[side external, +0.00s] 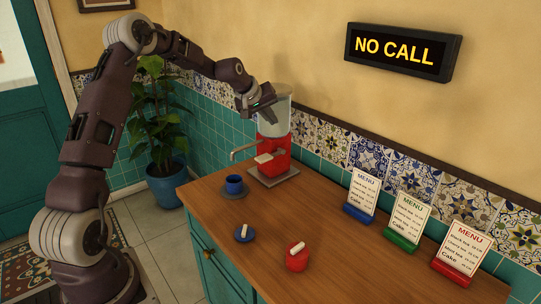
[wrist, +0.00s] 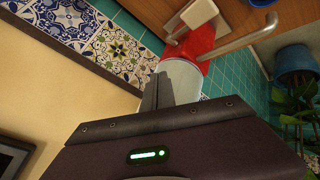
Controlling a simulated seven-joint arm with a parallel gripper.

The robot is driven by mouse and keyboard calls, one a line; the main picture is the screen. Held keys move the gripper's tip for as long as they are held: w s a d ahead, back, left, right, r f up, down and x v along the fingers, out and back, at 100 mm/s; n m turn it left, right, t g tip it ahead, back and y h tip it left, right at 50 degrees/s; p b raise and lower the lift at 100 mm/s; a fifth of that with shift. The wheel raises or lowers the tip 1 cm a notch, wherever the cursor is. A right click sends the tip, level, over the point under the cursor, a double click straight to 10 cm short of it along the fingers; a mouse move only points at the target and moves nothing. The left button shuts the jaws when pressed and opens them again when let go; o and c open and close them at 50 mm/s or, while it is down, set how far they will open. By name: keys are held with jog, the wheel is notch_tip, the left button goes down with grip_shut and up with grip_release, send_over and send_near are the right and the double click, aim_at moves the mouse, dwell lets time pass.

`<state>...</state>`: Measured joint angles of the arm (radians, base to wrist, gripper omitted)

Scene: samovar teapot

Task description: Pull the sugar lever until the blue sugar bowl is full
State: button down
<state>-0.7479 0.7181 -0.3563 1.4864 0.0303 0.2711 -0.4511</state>
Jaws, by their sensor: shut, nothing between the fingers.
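The dispenser has a red body (side external: 273,150) and a clear cylinder (side external: 278,98) on top, standing on a grey plate (side external: 272,177). A cream paddle (side external: 264,158), perhaps the lever, sticks out from its front; it also shows in the wrist view (wrist: 200,12). A metal arm (side external: 243,150) reaches left from the body. A blue cup (side external: 234,184) stands on a grey saucer; a small blue dish (side external: 244,237) with a white piece sits nearer. I cannot tell which is the sugar bowl. My gripper (side external: 264,110) is shut and empty, beside the cylinder, above the paddle.
Three menu stands, blue (side external: 359,213), green (side external: 398,240) and red (side external: 454,272), line the back right. The wall sign (side external: 403,51) reads NO CALL. The wooden counter (side external: 335,240) is clear around its middle.

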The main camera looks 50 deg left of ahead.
aim_at(269, 155)
jog(key=shift+s+f, duration=0.2)
jog(key=shift+f, duration=2)
jog(key=shift+s+f, duration=0.2)
jog(key=shift+f, duration=1.95)
jog(key=shift+f, duration=0.1)
jog(key=shift+f, duration=0.35)
jog(key=shift+s+f, duration=0.2)
jog(key=shift+f, duration=1.4)
jog(key=shift+r, duration=0.1)
jog(key=shift+w+r, duration=0.15)
jog(key=shift+r, duration=1.75)
jog(key=shift+w+r, duration=0.2)
jog(key=shift+r, duration=2.3)
